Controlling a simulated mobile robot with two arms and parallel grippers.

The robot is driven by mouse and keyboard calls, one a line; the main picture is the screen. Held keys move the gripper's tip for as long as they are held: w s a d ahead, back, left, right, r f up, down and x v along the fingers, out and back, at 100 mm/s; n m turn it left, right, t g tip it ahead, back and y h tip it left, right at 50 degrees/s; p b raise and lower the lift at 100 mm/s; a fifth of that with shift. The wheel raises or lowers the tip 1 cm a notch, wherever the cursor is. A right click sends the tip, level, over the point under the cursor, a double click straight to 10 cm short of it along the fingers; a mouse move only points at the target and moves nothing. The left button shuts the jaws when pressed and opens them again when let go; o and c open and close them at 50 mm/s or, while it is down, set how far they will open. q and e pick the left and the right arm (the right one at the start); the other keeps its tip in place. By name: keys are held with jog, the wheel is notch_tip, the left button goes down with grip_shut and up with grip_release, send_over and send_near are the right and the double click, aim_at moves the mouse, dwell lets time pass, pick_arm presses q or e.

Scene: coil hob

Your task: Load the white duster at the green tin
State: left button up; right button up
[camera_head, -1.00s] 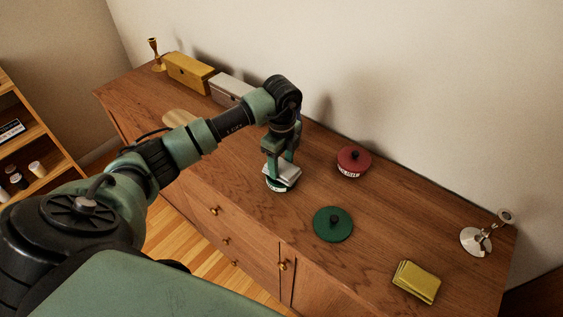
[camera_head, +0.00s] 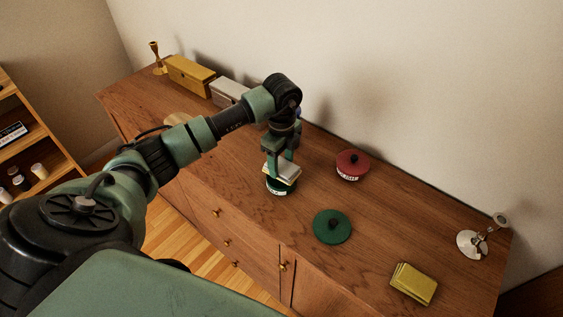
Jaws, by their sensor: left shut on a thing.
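My left gripper (camera_head: 281,158) is shut on the folded white duster (camera_head: 285,173) and points down. The duster is slightly tilted and sits at the mouth of the green tin (camera_head: 281,188), covering most of its opening. I cannot tell whether its lower part is inside the tin or just above the rim. The tin's white label faces the front. A round green lid (camera_head: 332,227) with a dark knob lies on the wooden cabinet top (camera_head: 375,215), to the right of and nearer than the tin. My right gripper is not in view.
A red lidded tin (camera_head: 352,165) stands behind right. A folded yellow duster (camera_head: 413,284) lies at the front right, near a silver candlestick (camera_head: 472,244). A gold box (camera_head: 190,73), a silver box (camera_head: 227,91) and a brass candlestick (camera_head: 156,57) stand at the back left.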

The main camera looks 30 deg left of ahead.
aim_at(282, 165)
pick_arm(q)
jog(key=shift+r+p, duration=1.65)
jog(key=shift+r, duration=0.75)
